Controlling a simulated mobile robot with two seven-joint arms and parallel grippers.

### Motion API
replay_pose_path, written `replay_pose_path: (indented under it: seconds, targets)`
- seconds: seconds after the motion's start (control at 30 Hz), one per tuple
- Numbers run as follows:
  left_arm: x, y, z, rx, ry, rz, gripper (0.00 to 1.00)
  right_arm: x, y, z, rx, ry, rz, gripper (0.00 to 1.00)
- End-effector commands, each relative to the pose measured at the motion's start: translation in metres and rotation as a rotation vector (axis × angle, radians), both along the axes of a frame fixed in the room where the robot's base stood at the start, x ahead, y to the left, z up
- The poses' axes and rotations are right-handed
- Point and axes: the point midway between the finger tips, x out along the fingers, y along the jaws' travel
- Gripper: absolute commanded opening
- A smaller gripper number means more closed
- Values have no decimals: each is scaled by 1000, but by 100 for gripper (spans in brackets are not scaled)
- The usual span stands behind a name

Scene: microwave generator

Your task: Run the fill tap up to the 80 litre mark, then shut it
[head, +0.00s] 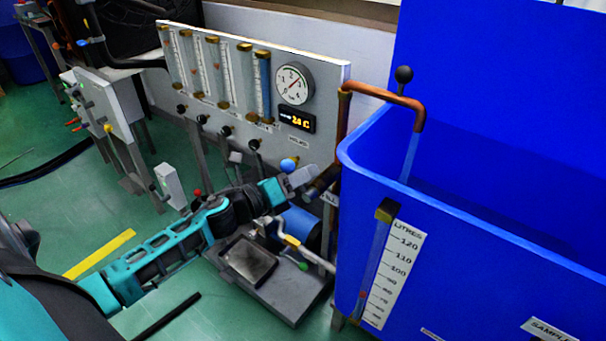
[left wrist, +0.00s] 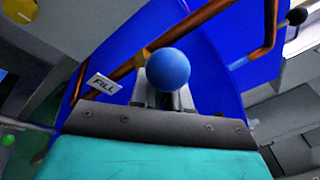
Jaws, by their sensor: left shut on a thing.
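The fill tap's blue ball knob (head: 288,164) shows beside my left gripper (head: 302,178), in front of the copper pipe. In the left wrist view the blue ball (left wrist: 168,70) stands at the fingers, with a FILL label (left wrist: 103,87) to its left. The left gripper is shut on the tap handle; the fingers hide part of it. A stream of water (head: 409,157) falls from the copper spout (head: 385,96) into the blue tank (head: 450,240). The litre scale (head: 395,270) is on the tank's front. Its red float (head: 362,294) looks near 70; the exact reading is unclear. My right gripper is out of view.
A grey panel (head: 222,130) with several flow tubes, a dial gauge (head: 294,84) and an orange display (head: 297,121) stands behind the gripper. A grey base plate (head: 285,300) lies below. Another valve stand (head: 105,105) is at left.

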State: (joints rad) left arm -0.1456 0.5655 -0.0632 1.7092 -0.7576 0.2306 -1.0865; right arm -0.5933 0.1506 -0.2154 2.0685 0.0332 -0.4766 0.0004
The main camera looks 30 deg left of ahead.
Motion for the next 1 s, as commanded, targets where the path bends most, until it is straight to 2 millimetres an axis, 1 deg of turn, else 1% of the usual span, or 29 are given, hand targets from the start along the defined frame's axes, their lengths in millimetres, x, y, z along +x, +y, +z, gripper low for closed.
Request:
replay_pose_path:
  seconds: [0.27, 0.43, 0.7, 1.0]
  targets:
    - [0, 0, -2, -26, 3, 1, 0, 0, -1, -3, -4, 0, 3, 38]
    - [0, 3, -5, -101, 8, 1, 0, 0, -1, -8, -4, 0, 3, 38]
    - [1, 8, -13, -313, 25, 2, 0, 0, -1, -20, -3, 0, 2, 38]
    - [1, 13, -21, -564, 45, 1, 0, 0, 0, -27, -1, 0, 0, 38]
